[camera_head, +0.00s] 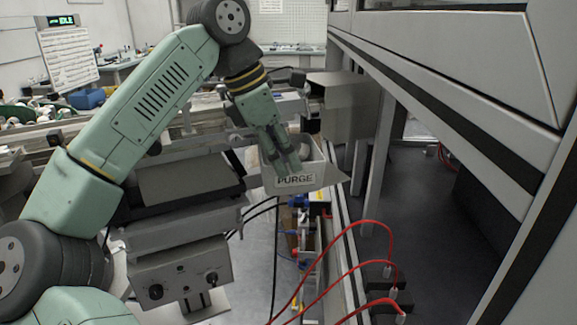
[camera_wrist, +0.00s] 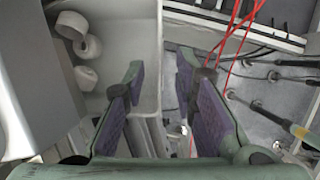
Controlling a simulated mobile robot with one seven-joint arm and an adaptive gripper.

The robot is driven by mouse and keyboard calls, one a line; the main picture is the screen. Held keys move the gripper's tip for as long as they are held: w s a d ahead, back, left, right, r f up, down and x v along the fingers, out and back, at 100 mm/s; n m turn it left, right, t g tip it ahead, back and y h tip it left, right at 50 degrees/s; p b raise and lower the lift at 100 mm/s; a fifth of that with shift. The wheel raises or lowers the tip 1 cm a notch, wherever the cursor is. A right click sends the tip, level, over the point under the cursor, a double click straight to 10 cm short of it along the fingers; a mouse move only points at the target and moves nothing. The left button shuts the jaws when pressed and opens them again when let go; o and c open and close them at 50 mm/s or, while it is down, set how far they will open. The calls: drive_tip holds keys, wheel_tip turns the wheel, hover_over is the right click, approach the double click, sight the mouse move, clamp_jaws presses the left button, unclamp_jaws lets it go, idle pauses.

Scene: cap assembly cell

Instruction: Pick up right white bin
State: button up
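A white bin (camera_head: 304,181) labelled PURGE stands in the middle of the head view, on a grey ledge. The bin also fills the upper left of the wrist view (camera_wrist: 122,22), with several white caps (camera_wrist: 72,25) inside. My gripper (camera_head: 287,163) points down at the bin's near side and partly covers it. In the wrist view my gripper (camera_wrist: 160,70) is open, its fingers apart on either side of the bin's wall. The left finger is on the inner side and the right finger on the outer side. I see a gap beside the wall; contact is not clear.
Red cables (camera_head: 352,240) loop at the lower right of the bin, and they show in the wrist view too (camera_wrist: 236,40). A grey metal chute (camera_head: 345,103) stands just behind the bin. A control box (camera_head: 182,276) is at the lower left. A large machine frame (camera_head: 460,60) borders the right.

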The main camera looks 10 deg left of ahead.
clamp_jaws()
idle(0.7)
